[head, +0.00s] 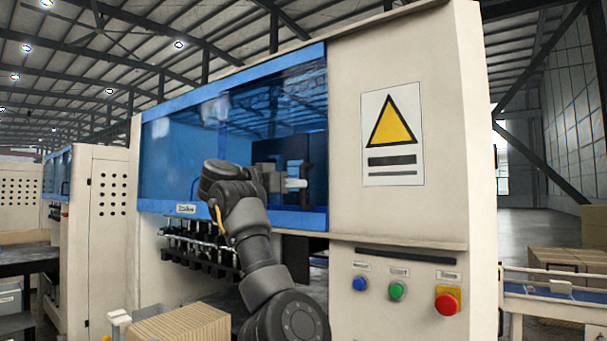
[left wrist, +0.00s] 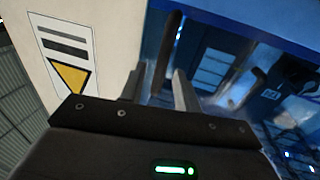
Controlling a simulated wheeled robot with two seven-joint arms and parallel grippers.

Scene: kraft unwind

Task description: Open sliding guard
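The sliding guard (head: 222,118) is a blue see-through panel in a blue frame. It spans the machine's upper opening, from the left post to the cream panel on the right. My left gripper (head: 296,183) is at the guard's lower right part, near an upright handle (head: 307,178). In the left wrist view, the two fingers of my left gripper (left wrist: 159,80) stand apart. The dark handle bar (left wrist: 168,45) shows between them, with a small gap visible on each side. Whether the fingertips reach past the bar is hard to tell. My right gripper is not in view.
The cream panel (head: 410,60) right of the guard carries a yellow warning sign (head: 393,125). Blue, green and red buttons (head: 397,291) sit below it. A row of dark fittings (head: 200,250) runs under the guard. A stack of cardboard (head: 180,327) stands low in front.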

